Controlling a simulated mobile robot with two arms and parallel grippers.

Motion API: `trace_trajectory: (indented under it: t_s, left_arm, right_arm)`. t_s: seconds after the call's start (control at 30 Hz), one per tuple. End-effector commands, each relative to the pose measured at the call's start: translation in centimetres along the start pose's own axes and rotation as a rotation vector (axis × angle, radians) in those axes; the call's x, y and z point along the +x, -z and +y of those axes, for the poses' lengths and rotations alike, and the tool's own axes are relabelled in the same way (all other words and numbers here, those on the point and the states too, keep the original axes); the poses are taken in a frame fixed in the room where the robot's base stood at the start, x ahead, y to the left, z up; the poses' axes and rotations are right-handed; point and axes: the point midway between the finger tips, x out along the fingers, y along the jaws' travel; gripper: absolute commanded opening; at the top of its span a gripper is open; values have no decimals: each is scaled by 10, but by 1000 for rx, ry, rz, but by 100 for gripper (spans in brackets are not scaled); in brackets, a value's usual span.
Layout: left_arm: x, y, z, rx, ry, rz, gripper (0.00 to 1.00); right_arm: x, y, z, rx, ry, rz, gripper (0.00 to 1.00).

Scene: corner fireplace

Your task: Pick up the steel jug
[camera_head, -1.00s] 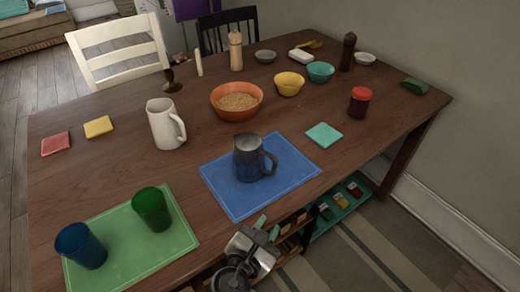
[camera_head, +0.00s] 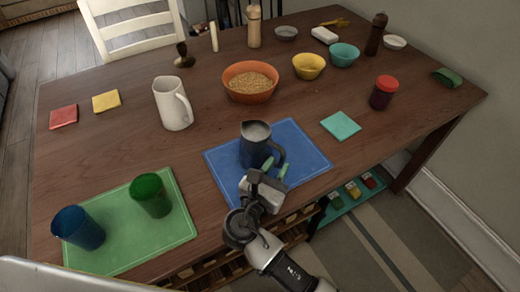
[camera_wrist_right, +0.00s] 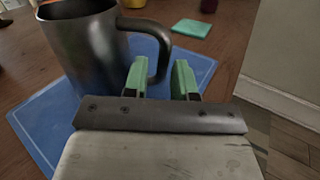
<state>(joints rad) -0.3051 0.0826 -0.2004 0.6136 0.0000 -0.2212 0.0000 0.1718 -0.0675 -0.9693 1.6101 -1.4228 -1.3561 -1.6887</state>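The dark steel jug (camera_head: 255,150) stands upright on the blue placemat (camera_head: 308,150), its handle toward the right. My right gripper (camera_head: 275,170) is open at the near right side of the jug, its green fingertips close to the handle. In the right wrist view the jug (camera_wrist_right: 85,50) is at upper left. The lower end of its handle (camera_wrist_right: 163,45) comes down between the two spread green fingers of my right gripper (camera_wrist_right: 160,80). I cannot tell whether they touch it. My left gripper is not in view.
A white pitcher (camera_head: 171,105) and an orange bowl (camera_head: 235,92) of grain stand behind the jug. Blue (camera_head: 78,228) and green (camera_head: 150,196) cups stand on a green placemat (camera_head: 150,238) at left. A teal coaster (camera_head: 341,125) lies to the right.

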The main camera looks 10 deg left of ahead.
Motion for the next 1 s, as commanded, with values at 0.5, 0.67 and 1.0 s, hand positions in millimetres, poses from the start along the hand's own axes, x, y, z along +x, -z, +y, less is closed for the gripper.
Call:
trace_trajectory:
  t_s: [0.5,0.67,1.0]
  left_arm:
    - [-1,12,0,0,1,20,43]
    - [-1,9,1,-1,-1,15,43]
    - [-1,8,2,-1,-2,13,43]
  right_arm:
    - [44,-4,-3,-1,-1,1,26]
    - [44,-4,-3,0,0,1,5]
    - [44,-4,-2,2,0,-1,0]
